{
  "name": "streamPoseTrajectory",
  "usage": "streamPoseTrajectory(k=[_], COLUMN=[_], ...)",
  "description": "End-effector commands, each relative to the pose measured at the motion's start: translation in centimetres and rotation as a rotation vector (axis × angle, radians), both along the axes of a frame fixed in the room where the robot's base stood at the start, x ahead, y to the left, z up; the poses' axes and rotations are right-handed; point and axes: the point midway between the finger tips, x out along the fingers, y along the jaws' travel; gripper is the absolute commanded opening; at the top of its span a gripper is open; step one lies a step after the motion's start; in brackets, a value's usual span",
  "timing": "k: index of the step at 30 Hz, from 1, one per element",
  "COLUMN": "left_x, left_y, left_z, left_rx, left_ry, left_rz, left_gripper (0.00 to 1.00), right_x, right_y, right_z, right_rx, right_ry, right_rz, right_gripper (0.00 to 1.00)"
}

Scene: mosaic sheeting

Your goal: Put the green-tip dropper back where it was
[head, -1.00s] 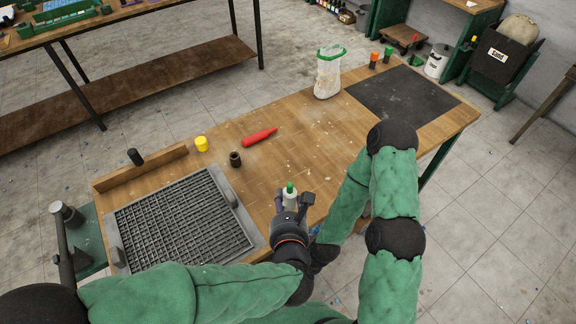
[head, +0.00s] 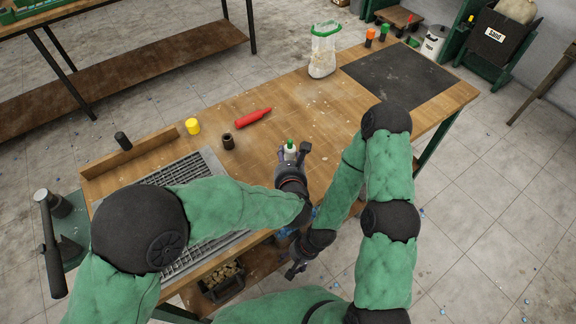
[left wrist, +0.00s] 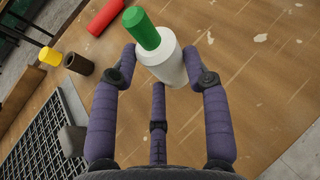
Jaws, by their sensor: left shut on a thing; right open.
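The green-tip dropper (head: 290,149) is a white bottle with a green tip. My left gripper (head: 291,158) is shut on it above the near part of the wooden table. In the left wrist view the dropper (left wrist: 160,55) sits between the fingers of the left gripper (left wrist: 158,75), its green tip pointing up and away. Whether its base touches the table is hidden. My right gripper (head: 294,262) is open and empty, low beside the table's near edge.
A red bottle (head: 253,118) lies on the table (head: 290,105). A dark brown cup (head: 228,141), yellow cup (head: 193,126) and black cylinder (head: 122,140) stand left. My left arm partly covers the metal grid (head: 185,170). A green-topped bag (head: 322,55) and dark mat (head: 400,75) are farther back.

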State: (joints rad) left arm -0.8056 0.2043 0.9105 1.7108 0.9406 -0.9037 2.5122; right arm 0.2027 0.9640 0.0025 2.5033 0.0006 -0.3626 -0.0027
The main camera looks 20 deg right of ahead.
Motion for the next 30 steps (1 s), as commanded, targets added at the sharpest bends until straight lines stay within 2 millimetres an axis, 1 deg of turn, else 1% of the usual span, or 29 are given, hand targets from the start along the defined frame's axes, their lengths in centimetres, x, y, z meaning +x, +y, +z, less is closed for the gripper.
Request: streamPoseTrajectory(k=[5, 9, 11, 19, 24, 25, 26, 30], left_x=[0.7, 0.6, 0.6, 0.6, 0.6, 0.6, 0.6, 0.6], left_y=[-0.3, -0.2, -0.2, -0.2, -0.2, -0.2, -0.2, -0.2], left_z=[-1.1, -3.2, -3.7, -3.7, -4.0, -4.1, -4.0, -3.9], left_rx=[0.000, 0.002, 0.000, -0.002, -0.003, -0.001, -0.001, -0.001], left_ry=[0.001, 0.002, 0.001, -0.002, -0.002, -0.001, -0.001, -0.001], left_rz=[0.001, 0.000, 0.000, 0.000, 0.000, 0.000, 0.000, 0.000], left_gripper=[0.14, 0.14, 0.14, 0.14, 0.14, 0.50, 0.57, 0.57], right_x=[0.0, 0.0, 0.0, 0.0, 0.0, 0.0, 0.0, 0.0], right_y=[0.0, 0.0, 0.0, 0.0, 0.0, 0.0, 0.0, 0.0], right_z=[-0.4, -1.3, -1.6, -1.5, -2.0, -2.0, -1.9, -1.9], right_rx=[0.000, 0.000, 0.000, 0.000, 0.000, 0.000, 0.000, 0.000], right_ry=[0.000, 0.000, 0.000, 0.000, 0.000, 0.000, 0.000, 0.000], right_rz=[0.000, 0.000, 0.000, 0.000, 0.000, 0.000, 0.000, 0.000], right_gripper=[0.62, 0.62, 0.62, 0.62, 0.62, 0.62, 0.62, 0.62])
